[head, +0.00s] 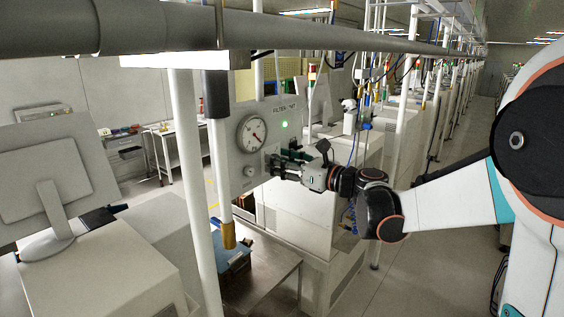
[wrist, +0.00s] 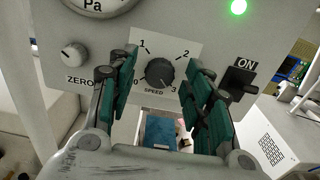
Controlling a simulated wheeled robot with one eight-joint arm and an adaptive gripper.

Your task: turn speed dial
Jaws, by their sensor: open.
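The speed dial (wrist: 160,73) is a dark round knob on the grey panel, with marks 0 to 3 around it and the word SPEED below. Its light pointer line sits toward the upper left, though the exact mark is hard to tell. My gripper (wrist: 160,88) is open, with its green-padded fingers on the left and right of the dial; whether they touch it cannot be told. In the head view my gripper (head: 275,163) is at the panel's lower right, and the dial is hidden there.
The panel (head: 233,150) also carries a Pa gauge (head: 251,134), a lit green lamp (wrist: 238,6), a ZERO knob (wrist: 74,54) and an ON switch (wrist: 238,82). A blue object (wrist: 159,132) lies below. A white post (head: 192,170) stands left of the panel.

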